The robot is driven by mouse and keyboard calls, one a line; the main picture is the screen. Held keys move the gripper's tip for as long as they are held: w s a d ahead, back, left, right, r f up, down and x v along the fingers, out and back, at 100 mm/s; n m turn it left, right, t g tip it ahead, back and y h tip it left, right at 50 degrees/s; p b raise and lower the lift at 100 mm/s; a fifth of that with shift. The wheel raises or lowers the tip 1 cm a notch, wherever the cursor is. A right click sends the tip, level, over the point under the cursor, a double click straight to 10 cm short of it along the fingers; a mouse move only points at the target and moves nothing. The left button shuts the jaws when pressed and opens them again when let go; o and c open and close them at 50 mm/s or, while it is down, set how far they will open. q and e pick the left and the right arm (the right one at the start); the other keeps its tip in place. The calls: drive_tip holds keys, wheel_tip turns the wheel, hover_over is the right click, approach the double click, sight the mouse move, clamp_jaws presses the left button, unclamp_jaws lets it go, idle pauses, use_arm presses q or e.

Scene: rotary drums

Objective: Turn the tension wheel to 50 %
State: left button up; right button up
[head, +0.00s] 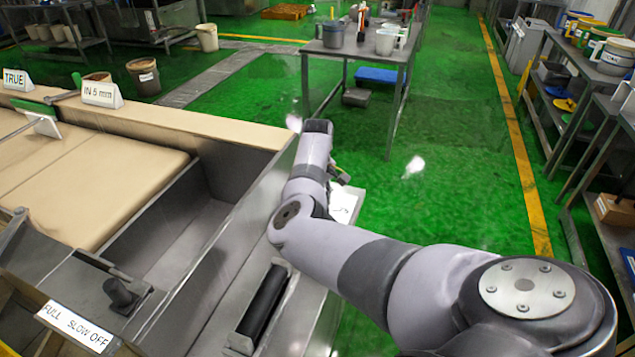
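I cannot make out a tension wheel; the machine's right side is partly covered by my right arm. My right arm comes in from the lower right and reaches over the machine's right edge. A small dark part of my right gripper (340,174) shows just beyond the wrist. Its fingers are mostly hidden, so I cannot tell what it touches. A white card with a dark mark (344,204) lies beside the wrist, partly covered by the arm. My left gripper is not in view.
The machine has a beige bed (85,185), a dark roller (264,302), and a black lever (121,294) near a "FULL SLOW OFF" label (75,327). A grey table (352,52) with pots stands beyond. Shelves (590,130) line the right. Green floor between is open.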

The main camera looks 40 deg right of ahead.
drive_tip(key=m+p, duration=0.2)
drive_tip(key=m, duration=0.2)
drive_tip(key=shift+s+r+m, duration=0.1)
drive_tip(key=shift+m, duration=0.2)
drive_tip(key=m+p, duration=0.1)
drive_tip(key=m, duration=0.3)
drive_tip(key=shift+m, duration=0.3)
drive_tip(key=m+p, duration=0.1)
drive_tip(key=m, duration=0.9)
drive_tip(key=shift+m+p, duration=0.35)
drive_tip(key=shift+m, duration=0.05)
drive_tip(key=o, duration=1.2)
drive_tip(key=shift+c, duration=0.2)
